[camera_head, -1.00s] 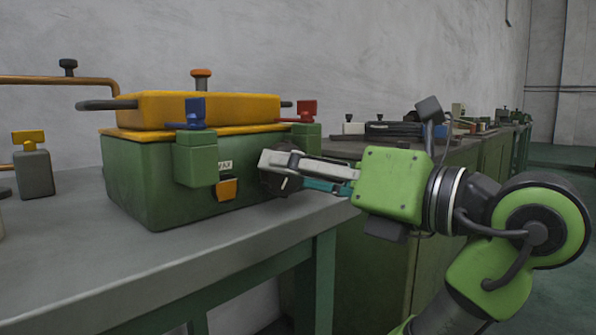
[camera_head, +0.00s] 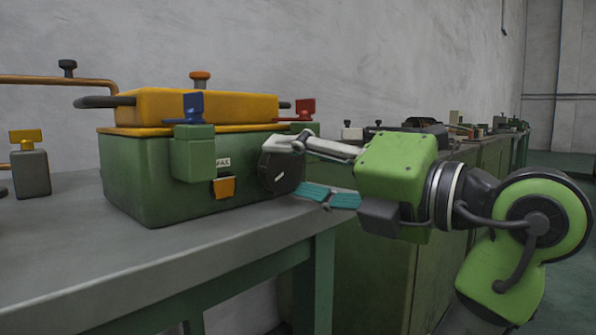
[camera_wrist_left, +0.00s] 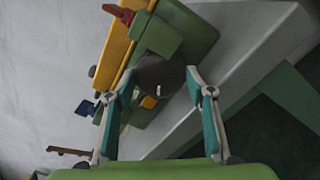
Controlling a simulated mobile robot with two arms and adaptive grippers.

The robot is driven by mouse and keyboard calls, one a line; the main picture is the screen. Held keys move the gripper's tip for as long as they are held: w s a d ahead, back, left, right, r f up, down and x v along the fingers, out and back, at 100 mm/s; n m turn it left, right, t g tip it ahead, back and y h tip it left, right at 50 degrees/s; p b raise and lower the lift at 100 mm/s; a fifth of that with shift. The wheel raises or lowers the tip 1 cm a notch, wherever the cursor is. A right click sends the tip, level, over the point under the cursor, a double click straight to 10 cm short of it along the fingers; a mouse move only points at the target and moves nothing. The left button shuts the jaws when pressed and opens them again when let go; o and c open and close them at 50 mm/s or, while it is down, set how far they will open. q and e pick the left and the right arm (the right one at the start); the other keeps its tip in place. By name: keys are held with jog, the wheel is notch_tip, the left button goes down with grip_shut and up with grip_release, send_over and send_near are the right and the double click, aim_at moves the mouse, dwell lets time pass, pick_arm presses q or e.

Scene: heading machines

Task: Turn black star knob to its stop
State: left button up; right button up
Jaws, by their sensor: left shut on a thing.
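The black knob (camera_head: 279,174) is a dark round piece with a white mark, on the front right of the green machine box (camera_head: 150,185). It also shows in the wrist view (camera_wrist_left: 160,78). My left gripper (camera_head: 293,166) is shut on the knob, with one finger above and the other below in the head view. In the wrist view the fingers (camera_wrist_left: 163,75) lie on either side of the knob. The knob's far side is hidden. My right gripper is not in view.
A MAX label (camera_head: 222,162) and an orange tab (camera_head: 223,187) sit left of the knob. A blue valve (camera_head: 193,106) and red valve (camera_head: 304,109) stand above. The grey bench top (camera_head: 75,240) is clear in front.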

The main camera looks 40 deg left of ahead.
pick_arm(q)
jog(key=o, duration=1.1)
jog(key=shift+f, duration=0.1)
